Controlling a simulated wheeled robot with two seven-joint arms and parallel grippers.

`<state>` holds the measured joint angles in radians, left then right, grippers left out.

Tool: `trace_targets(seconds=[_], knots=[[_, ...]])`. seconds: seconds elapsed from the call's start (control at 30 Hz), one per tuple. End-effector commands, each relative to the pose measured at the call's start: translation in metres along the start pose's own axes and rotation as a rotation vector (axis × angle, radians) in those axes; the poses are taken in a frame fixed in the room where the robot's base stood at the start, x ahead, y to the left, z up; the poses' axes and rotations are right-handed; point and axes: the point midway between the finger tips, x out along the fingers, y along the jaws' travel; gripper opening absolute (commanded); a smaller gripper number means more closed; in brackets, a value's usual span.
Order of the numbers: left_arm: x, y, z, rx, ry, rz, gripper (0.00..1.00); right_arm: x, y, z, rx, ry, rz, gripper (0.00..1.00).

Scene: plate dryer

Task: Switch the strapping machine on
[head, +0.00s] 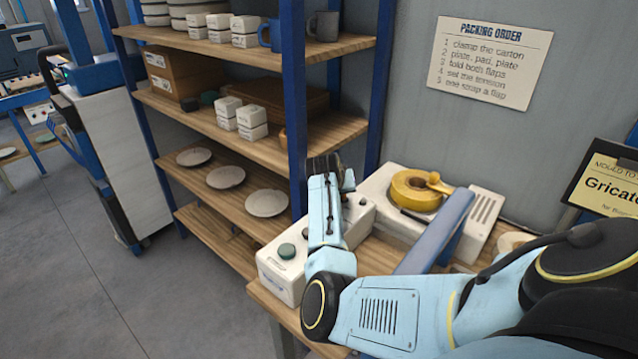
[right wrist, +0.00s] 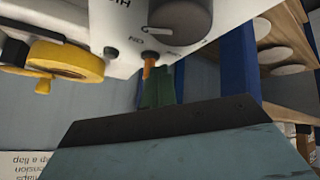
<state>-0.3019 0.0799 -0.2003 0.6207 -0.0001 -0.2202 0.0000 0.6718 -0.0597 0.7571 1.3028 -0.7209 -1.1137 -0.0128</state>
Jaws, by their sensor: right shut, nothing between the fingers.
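The strapping machine (head: 374,185) is a white unit with a yellow strap roll (head: 414,188) on the bench. A white control box (head: 279,277) in front has a green button (head: 287,251) and dark knobs. My right gripper (head: 325,162) reaches over the box, shut and empty. In the right wrist view the box face (right wrist: 118,20) shows upside down, with a dark dial (right wrist: 181,18) and a small orange-tipped lever (right wrist: 148,66) beside "ON" lettering. The fingers (right wrist: 158,88) are close to the lever; I cannot tell whether they touch. My left gripper is not in view.
A wooden shelf rack (head: 225,130) with blue posts holds plates, white boxes and mugs just left of the bench. A blue-grey bar (head: 440,232) stands right of the control box. A sign (head: 490,60) hangs on the wall.

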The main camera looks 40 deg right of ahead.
Motion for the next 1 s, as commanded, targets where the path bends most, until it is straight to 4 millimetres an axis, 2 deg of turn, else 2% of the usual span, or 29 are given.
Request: trace_targets(seconds=[0.03, 0.2, 1.0], knots=[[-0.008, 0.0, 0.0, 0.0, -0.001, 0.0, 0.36, -0.003, 0.006, -0.001, 0.002, 0.0, 0.005, 0.0], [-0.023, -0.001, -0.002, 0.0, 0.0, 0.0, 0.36, -0.004, 0.011, 0.003, 0.002, -0.001, 0.005, 0.0], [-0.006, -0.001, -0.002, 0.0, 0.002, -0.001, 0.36, 0.008, -0.006, -0.001, 0.001, 0.0, 0.001, 0.0]])
